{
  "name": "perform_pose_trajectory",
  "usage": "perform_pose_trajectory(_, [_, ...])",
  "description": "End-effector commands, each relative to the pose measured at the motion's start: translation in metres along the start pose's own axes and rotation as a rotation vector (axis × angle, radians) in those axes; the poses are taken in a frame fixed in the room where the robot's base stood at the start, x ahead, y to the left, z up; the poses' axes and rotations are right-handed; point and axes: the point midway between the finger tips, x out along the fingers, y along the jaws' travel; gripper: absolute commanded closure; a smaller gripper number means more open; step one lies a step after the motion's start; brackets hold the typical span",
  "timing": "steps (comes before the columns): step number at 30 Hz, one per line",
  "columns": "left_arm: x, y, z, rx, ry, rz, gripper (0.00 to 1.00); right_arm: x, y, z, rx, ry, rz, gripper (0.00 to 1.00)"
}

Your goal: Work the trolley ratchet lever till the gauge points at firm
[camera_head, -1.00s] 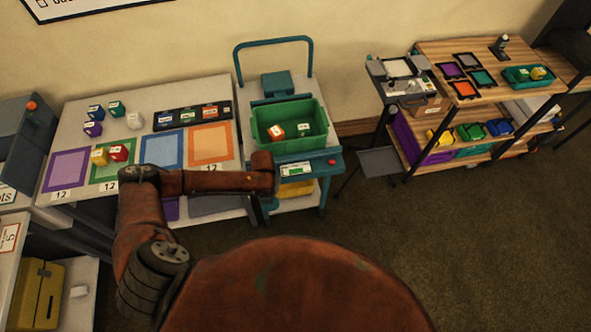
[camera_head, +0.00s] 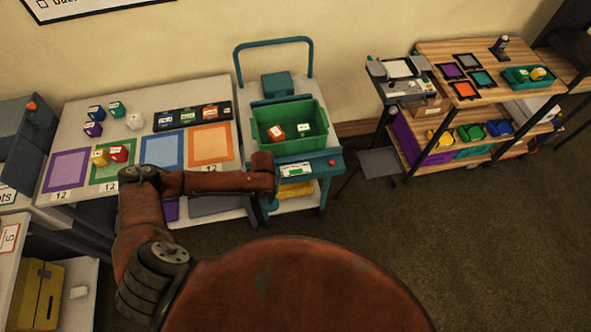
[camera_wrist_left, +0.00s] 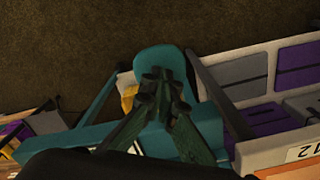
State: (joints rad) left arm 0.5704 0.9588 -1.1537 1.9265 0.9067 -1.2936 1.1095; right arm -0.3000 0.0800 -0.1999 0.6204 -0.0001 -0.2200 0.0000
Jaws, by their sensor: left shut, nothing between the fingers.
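The teal trolley (camera_head: 318,178) stands in the middle of the head view, carrying a green bin (camera_head: 310,113). Its front panel holds a small pale gauge (camera_head: 296,169) with some green on it; its pointer is too small to read. A red knob (camera_head: 332,162) sits at the panel's right. My left gripper (camera_head: 270,205) hangs at the trolley's front left corner, partly hidden by my arm. In the left wrist view the gripper (camera_wrist_left: 163,78) is shut and empty, in front of a rounded teal part (camera_wrist_left: 160,58); I cannot tell whether that is the lever or whether they touch. My right gripper is not in view.
A table (camera_head: 225,85) with coloured squares and cubes adjoins the trolley's left. A wooden shelf unit (camera_head: 440,52) stands at the right. A yellow item (camera_head: 297,188) shows below the trolley panel.

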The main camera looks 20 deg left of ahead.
Motion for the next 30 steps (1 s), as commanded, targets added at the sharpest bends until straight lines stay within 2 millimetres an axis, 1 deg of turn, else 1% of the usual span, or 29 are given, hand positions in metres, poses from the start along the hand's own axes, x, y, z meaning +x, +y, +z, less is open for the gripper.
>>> perform_pose_trajectory(8, [0.003, 0.000, 0.000, 0.000, -0.001, 0.000, 1.00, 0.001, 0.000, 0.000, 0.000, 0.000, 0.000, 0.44])
perform_pose_trajectory(30, [0.038, 0.000, 0.000, -0.001, -0.001, 0.000, 1.00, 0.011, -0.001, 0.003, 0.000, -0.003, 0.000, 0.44])
